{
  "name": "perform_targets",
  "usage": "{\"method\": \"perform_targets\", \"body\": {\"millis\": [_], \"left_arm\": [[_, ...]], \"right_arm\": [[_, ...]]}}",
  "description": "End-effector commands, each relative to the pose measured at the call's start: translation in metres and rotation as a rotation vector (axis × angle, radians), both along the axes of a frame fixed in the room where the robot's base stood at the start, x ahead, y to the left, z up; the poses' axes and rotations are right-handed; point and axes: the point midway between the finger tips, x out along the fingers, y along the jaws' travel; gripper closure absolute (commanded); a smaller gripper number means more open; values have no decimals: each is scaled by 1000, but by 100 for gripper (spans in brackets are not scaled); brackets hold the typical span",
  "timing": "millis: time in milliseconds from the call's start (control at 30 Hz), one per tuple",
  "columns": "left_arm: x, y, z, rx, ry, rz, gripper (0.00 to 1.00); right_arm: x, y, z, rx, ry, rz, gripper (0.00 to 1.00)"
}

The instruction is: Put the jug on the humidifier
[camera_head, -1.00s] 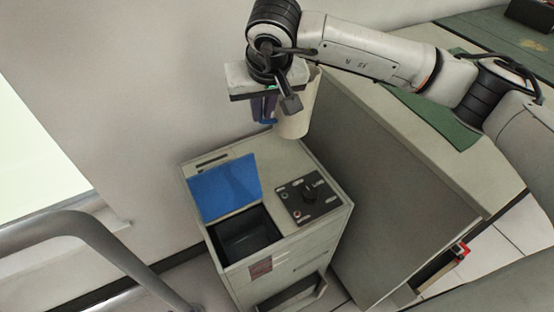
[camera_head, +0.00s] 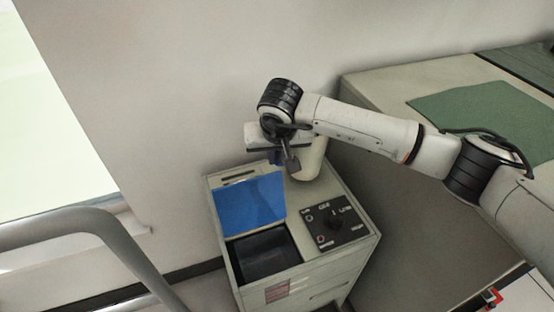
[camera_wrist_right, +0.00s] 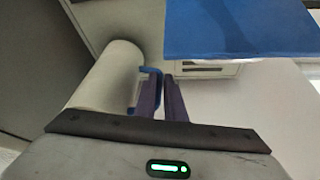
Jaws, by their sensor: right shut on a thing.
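The jug (camera_head: 311,162) is a cream cylinder, partly hidden behind my right wrist in the head view. In the right wrist view the jug (camera_wrist_right: 108,78) is at the left, with a blue handle between the purple fingers. My right gripper (camera_wrist_right: 160,92) is shut on that handle; in the head view the gripper (camera_head: 278,158) is mostly hidden by the wrist. The humidifier (camera_head: 345,262) is a beige cabinet with a raised blue lid, a dark opening and a black knob panel. The jug is over its back right top; I cannot tell whether it touches. My left gripper is out of view.
A beige desk (camera_head: 390,85) with a green mat (camera_head: 485,115) stands right of the humidifier. The blue lid (camera_head: 250,203) is left of the jug. A grey rail (camera_head: 95,225) curves across the lower left. A wall is behind.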

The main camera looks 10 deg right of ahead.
Motion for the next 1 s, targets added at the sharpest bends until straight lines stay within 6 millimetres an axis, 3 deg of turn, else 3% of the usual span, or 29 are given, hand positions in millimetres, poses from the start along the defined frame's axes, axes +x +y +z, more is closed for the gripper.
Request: {"method": "perform_targets", "body": {"millis": [100, 400, 433, 533, 833, 1000], "left_arm": [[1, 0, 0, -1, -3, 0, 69], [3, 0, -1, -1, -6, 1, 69], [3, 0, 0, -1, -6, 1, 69], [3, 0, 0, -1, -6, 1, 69], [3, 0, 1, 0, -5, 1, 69], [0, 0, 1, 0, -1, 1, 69]], "right_arm": [[0, 0, -12, 1, -2, 0, 100], [1, 0, -15, 0, -4, 1, 100], [0, 0, -16, 0, -1, 0, 87], [0, 0, -15, 0, -1, 0, 72], [0, 0, -14, 0, 0, 0, 72], [-6, 1, 2, 0, -4, 2, 72]]}}
